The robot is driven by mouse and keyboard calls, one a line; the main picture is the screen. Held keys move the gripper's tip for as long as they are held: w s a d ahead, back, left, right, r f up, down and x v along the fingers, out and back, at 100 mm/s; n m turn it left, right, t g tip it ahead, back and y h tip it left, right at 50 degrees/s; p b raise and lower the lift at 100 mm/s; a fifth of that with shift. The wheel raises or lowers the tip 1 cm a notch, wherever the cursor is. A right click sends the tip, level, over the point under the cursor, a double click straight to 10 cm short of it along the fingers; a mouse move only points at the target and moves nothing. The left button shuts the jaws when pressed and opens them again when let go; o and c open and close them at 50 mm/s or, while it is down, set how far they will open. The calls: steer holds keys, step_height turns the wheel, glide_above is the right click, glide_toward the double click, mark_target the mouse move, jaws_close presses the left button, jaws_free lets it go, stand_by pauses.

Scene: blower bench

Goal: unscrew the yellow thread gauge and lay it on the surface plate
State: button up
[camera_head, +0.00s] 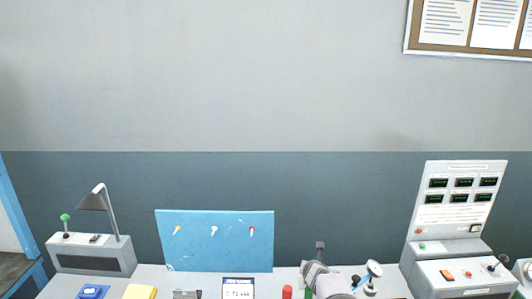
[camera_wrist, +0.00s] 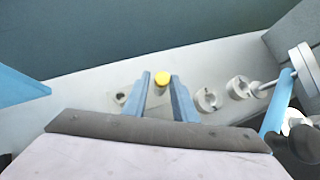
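My gripper (camera_wrist: 160,82) is open, with a gap on both sides of the cap. I cannot tell how high the fingertips are above it or whether they reach around it. The gauge's lower part and its thread are hidden. In the head view my arm covers this spot and the gauge does not show. I cannot make out the surface plate for certain in either view.
Grey round fittings (camera_wrist: 207,99) stand to the right of the fingers, and a grey disc on a stem (camera_wrist: 300,57) stands farther right. A blue board (camera_head: 215,258) with small hanging tools stands at the back. A control console (camera_head: 460,205) is at the right.

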steer(key=shift+m+g+h+b, duration=0.3)
steer(key=shift+m+h+b, duration=0.3)
steer(key=shift+b, duration=0.45)
jaws_close()
steer(key=shift+s+r+n+y+p, duration=0.1)
steer(key=shift+r+n+y+p, duration=0.05)
steer(key=shift+n+y+p, duration=0.45)
steer(key=shift+d+n+t+y+p, duration=0.1)
steer(key=shift+n+t+y+p, duration=0.2)
steer(key=shift+n+t+p, duration=0.15)
steer(key=shift+n+y+p, duration=0.3)
steer(key=shift+n+p, duration=0.15)
steer(key=shift+p, duration=0.15)
steer(key=shift+y+p, duration=0.3)
steer(key=shift+p, duration=0.05)
